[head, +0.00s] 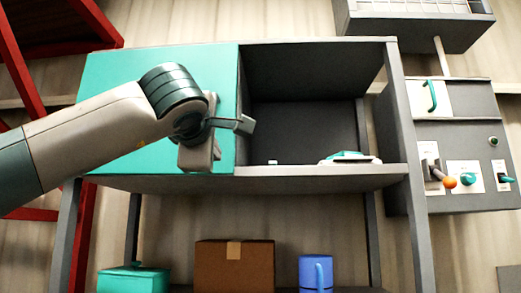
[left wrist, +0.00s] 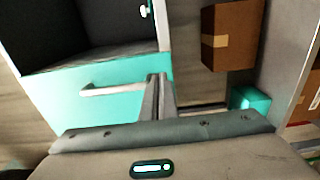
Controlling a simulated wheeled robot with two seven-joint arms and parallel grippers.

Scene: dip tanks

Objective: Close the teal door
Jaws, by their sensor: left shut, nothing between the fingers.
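The teal door (head: 115,95) covers the left part of the grey cabinet's upper compartment, and the right part of that compartment stands open. In the left wrist view the door (left wrist: 60,95) shows a pale bar handle (left wrist: 110,88). My left gripper (head: 248,125) is in front of the door near its right edge, with its fingers shut and empty. In the left wrist view the fingers (left wrist: 158,90) are beside one end of the handle; I cannot tell whether they touch it. In the head view my left arm and gripper hide the handle. My right gripper is not in view.
A white and teal item (head: 350,157) lies on the open compartment's floor. Below are a teal box (head: 133,280), a brown carton (head: 235,268) and a blue mug (head: 314,272). A control panel (head: 450,135) with knobs is at right, red framing (head: 20,80) at left.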

